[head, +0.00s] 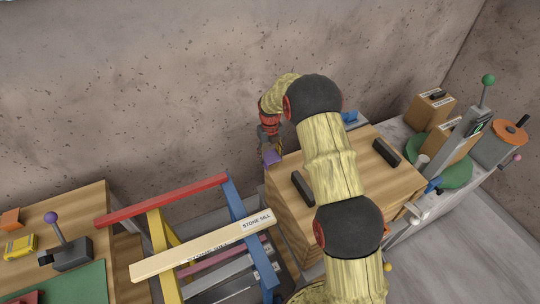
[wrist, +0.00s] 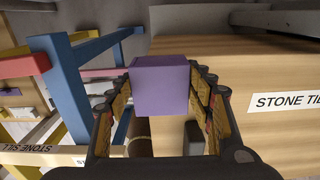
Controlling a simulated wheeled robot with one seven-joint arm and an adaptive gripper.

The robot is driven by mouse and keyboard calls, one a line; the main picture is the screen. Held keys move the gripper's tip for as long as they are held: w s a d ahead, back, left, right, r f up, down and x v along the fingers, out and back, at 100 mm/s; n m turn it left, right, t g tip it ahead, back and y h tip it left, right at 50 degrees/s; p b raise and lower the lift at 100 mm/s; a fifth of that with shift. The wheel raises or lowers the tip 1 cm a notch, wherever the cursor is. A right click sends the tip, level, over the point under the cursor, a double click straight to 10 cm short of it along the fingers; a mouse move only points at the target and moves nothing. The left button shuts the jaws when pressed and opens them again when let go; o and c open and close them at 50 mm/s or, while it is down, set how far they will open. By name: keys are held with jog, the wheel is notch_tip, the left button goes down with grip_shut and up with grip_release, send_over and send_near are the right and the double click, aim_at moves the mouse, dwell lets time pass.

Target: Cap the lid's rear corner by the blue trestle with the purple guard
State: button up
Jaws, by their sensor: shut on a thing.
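My gripper (head: 268,147) is shut on the purple guard (head: 271,157), a small block. The guard also shows between the two fingers in the wrist view (wrist: 160,85). The wooden lid (head: 385,185) has two black handles, and my arm crosses its middle. The guard is at the lid's rear left corner in the head view; I cannot tell if it touches the lid. In the wrist view the guard overlaps the left edge of the lid (wrist: 255,65) and hides part of it. The blue trestle (head: 249,225) stands just left of the lid and shows left of the guard (wrist: 66,85).
A plank marked STONE SILL (head: 200,247) lies across the trestles, near a red rail (head: 162,199). Cartons (head: 432,110) and a green disc (head: 455,175) stand at right. The wall is close behind.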

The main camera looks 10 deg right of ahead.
jog(key=shift+f+b, duration=0.8)
jog(key=shift+f, duration=0.95)
jog(key=o, duration=1.1)
notch_tip(320, 180, up, 12)
